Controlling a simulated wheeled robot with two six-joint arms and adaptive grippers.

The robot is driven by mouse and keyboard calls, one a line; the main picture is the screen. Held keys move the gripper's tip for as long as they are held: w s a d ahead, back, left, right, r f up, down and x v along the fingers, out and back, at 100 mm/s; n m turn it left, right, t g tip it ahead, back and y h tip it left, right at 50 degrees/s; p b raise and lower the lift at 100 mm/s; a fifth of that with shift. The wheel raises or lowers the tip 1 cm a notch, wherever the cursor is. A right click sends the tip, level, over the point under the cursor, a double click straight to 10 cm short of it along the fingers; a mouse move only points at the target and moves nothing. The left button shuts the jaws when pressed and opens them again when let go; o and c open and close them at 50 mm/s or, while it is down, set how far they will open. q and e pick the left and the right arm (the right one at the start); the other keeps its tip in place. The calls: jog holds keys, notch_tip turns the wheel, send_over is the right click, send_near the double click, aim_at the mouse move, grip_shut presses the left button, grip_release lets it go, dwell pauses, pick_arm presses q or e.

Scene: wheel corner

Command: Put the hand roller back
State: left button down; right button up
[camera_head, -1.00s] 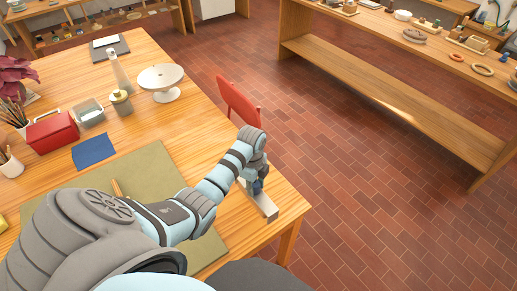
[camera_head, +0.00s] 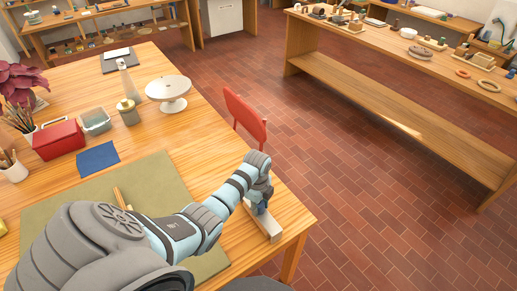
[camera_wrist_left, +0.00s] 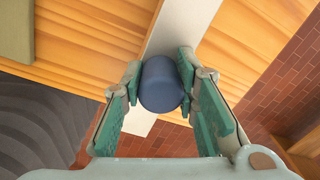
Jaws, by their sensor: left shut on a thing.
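The hand roller shows as a dark blue rounded end (camera_wrist_left: 162,86) in the left wrist view. My left gripper (camera_wrist_left: 160,72) is shut on it, with a green-padded finger on each side. In the head view the gripper (camera_head: 259,197) points down over the table's near right corner, with a little blue (camera_head: 258,209) showing below it. A pale flat bar (camera_head: 269,228) lies under it near the table's edge. It also shows behind the roller in the left wrist view (camera_wrist_left: 187,24). I cannot tell whether the roller touches the bar. My right gripper is not in view.
The wooden table (camera_head: 225,150) holds an olive mat (camera_head: 150,178), a blue cloth (camera_head: 97,158), a red box (camera_head: 58,139) and a white turntable (camera_head: 168,88). A red chair (camera_head: 243,116) stands beyond its right edge. A long bench (camera_head: 400,110) stands across the brick floor.

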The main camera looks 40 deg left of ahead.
pick_arm(q)
jog(key=c, duration=1.3)
grip_release()
jog(key=shift+s+d+f, duration=0.2)
jog(key=shift+s+f, duration=0.2)
jog(key=shift+f, duration=0.05)
jog(key=shift+w+a, duration=0.15)
jog(key=shift+w, duration=0.25)
jog(key=shift+r, duration=0.1)
jog(key=shift+r, duration=0.2)
notch_tip(320, 180, up, 13)
jog(key=p, duration=0.2)
jog(key=shift+a+f+p, duration=0.1)
jog(key=shift+p, duration=0.3)
